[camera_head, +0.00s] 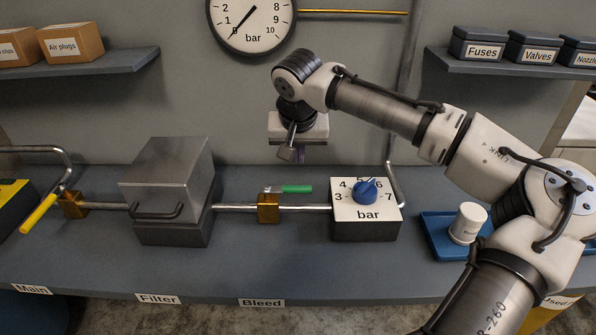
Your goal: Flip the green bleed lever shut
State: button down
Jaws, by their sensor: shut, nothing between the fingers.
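The green bleed lever (290,189) sits on top of a brass valve body (268,208) on the pipe, behind the label "Bleed" (262,303). The lever lies level, roughly along the pipe, with its green grip pointing right. My gripper (287,155) hangs above and slightly behind the lever, pointing down, apart from it. Its fingers are together with nothing between them. Nothing covers the lever.
A grey filter box (165,185) stands left of the valve. A regulator box (366,215) with a blue knob (365,190) stands right. A blue tray (440,240) holds a white cup (468,223). The bench front before the valve is clear. A gauge (250,20) hangs above.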

aim_at(289, 189)
jog(key=shift+s+f+p, duration=0.35)
jog(key=shift+s+f, duration=0.35)
jog(key=shift+f, duration=0.25)
jog(key=shift+s+f+p, duration=0.35)
jog(key=shift+s+f, duration=0.35)
jog(key=shift+f, duration=0.2)
